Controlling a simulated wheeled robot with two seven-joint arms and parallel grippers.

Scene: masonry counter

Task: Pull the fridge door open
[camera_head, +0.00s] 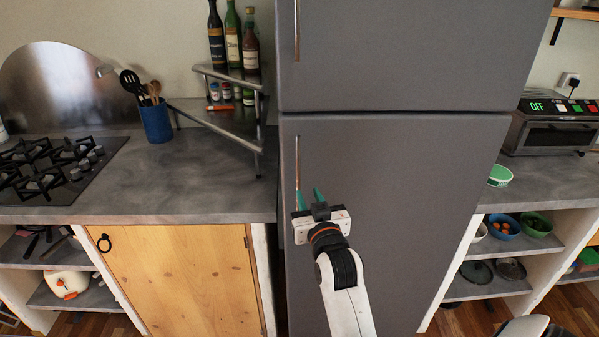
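The tall grey fridge has an upper door (410,50) and a lower door (400,190), with a dark seam between them. Both doors look shut. Each has a thin vertical metal handle near its left edge: the upper handle (297,28) and the lower handle (297,158).
Left of the fridge is a grey counter (210,185) with a gas hob (50,165), a blue utensil pot (156,123) and a corner rack (225,118) with bottles. Right of it are a toaster oven (555,130), a green bowl (500,175) and open shelves with bowls.

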